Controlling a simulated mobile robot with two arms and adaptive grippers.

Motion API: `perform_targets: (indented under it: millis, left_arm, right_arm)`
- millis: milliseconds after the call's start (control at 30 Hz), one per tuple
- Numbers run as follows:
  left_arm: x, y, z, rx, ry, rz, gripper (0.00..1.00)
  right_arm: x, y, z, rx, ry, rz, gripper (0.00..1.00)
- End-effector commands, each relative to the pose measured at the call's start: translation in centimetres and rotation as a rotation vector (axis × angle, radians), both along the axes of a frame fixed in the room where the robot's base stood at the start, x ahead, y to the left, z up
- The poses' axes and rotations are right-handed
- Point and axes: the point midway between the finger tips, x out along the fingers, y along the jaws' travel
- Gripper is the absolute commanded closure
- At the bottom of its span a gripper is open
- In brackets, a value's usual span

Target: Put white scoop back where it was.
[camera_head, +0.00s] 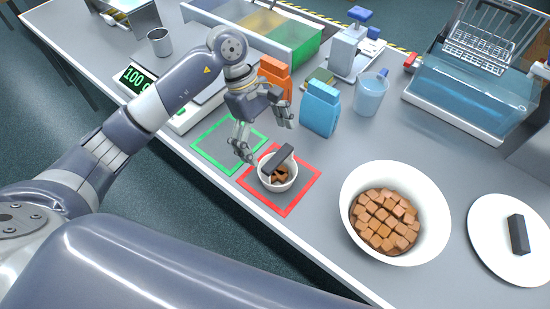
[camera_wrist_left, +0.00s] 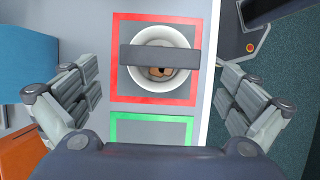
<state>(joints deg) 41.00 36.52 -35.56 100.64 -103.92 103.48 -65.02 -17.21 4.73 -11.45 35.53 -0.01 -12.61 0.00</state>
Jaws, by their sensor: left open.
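The white scoop (camera_head: 277,184) is a small round white cup with a dark grey bar-shaped handle (camera_head: 279,157) across its top. It stands inside the red square outline (camera_head: 292,207) and holds a few brown cubes. In the left wrist view the scoop (camera_wrist_left: 160,35) appears inside the red outline, with its bar covering part of the opening. My left gripper (camera_head: 264,135) is open and empty, just above and behind the scoop, with its fingers apart. In the left wrist view its fingers flank the scoop widely, with none touching it. My right gripper is not in view.
A green square outline (camera_head: 211,160) beside the red one is empty. A large white bowl (camera_head: 435,205) of brown cubes and a white disc with a dark bar (camera_head: 484,225) lie to the right. A blue carton (camera_head: 319,109) and an orange carton (camera_head: 274,70) stand close behind the gripper.

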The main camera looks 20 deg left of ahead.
Motion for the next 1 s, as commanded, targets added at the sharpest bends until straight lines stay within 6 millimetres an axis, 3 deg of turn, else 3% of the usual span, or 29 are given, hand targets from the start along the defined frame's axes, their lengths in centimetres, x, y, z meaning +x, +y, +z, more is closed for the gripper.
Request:
perform_targets:
  millis: [100, 300, 1000]
  left_arm:
    - [0.4, 1.0, 2.0, 0.002, -0.004, 0.001, 0.00]
    - [0.6, 1.7, 4.2, 0.000, 0.000, 0.001, 0.00]
    - [0.6, 1.9, 4.7, 0.000, 0.002, 0.001, 0.00]
  right_arm:
    - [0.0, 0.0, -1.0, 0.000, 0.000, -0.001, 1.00]
    - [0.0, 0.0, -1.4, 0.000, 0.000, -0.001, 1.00]
    - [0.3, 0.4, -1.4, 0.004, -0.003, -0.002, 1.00]
